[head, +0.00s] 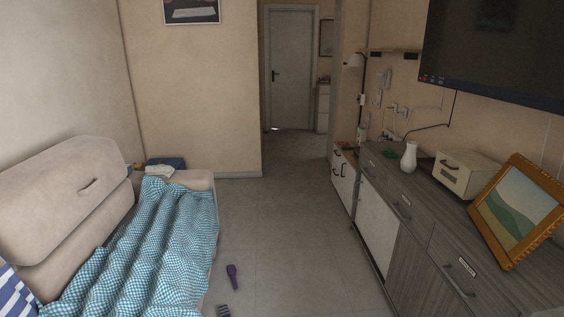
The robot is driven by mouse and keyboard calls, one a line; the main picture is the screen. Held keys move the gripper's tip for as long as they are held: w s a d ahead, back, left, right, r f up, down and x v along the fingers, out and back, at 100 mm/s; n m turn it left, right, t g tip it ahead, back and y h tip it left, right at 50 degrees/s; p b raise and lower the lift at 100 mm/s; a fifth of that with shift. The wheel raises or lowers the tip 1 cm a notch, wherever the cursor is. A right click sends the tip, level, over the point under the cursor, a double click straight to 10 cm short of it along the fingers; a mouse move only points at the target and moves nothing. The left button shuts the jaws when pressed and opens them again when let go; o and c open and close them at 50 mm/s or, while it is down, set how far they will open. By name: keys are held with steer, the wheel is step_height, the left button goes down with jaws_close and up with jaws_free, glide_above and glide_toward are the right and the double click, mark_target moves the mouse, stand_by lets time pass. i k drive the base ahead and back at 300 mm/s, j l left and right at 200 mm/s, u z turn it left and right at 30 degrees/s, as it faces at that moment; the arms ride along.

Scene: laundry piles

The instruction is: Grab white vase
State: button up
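The white vase (409,157) stands upright on top of the grey wooden sideboard (425,212) along the right wall. It has a narrow neck and a rounder body. It stands to the left of a cream box (466,173) and apart from it. A small green item (391,154) lies just left of the vase. My gripper is not in view, so its opening and its place relative to the vase cannot be seen.
A sofa with a blue checked blanket (150,245) fills the left side. A purple object (233,277) and a dark comb-like object (223,310) lie on the floor. A framed picture (517,209) leans on the sideboard's near end. The floor aisle (285,220) between is mostly clear.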

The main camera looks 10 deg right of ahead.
mark_target(408, 163)
steer(key=i, duration=1.9)
